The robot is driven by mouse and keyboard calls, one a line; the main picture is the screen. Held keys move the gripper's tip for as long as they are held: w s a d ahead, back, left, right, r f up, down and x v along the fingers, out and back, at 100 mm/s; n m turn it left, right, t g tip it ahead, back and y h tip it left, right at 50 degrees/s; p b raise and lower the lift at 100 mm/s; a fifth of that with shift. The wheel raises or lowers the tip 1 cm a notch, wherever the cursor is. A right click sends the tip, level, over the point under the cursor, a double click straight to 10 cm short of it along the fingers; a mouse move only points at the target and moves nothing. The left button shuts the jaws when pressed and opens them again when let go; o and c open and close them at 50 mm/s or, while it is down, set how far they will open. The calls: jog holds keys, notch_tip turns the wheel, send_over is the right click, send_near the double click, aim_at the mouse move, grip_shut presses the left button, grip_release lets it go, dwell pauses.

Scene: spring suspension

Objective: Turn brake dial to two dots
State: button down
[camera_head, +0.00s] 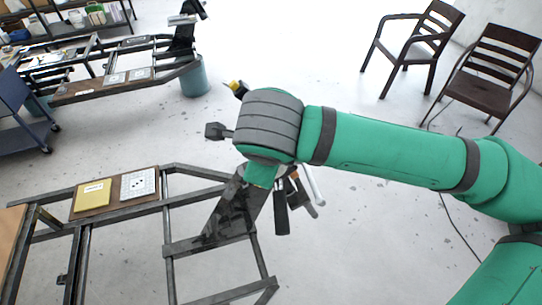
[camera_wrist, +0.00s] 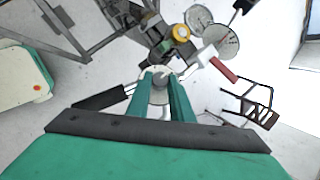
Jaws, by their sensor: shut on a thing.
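My gripper (camera_wrist: 161,78) is in the wrist view, with its two green fingers close together on a small pale grey part at the spring suspension rig. I cannot tell if this part is the brake dial, and no dot marks can be read on it. A yellow ring-shaped part (camera_wrist: 180,33) sits just beyond the fingertips, apart from them. In the head view my arm hides the fingers and most of the rig. A yellow part (camera_head: 236,88) and a dark knob (camera_head: 214,131) show at the left of my wrist.
Two round gauges (camera_wrist: 228,40) stand beyond my fingers. A red-gripped lever (camera_wrist: 222,69) is to their right and a black handle (camera_wrist: 100,97) to their left. A metal frame (camera_head: 205,245) carries a yellow card (camera_head: 93,195) and a white dotted card (camera_head: 139,184). Chairs (camera_head: 490,75) stand at the back right.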

jog(key=shift+m+t, duration=0.4)
jog(key=shift+s, duration=0.1)
jog(key=c, duration=1.6)
grip_release()
jog(key=shift+o, duration=0.2)
jog(key=v, duration=1)
jog(key=shift+s+r, duration=0.25)
jog(key=shift+s, duration=0.05)
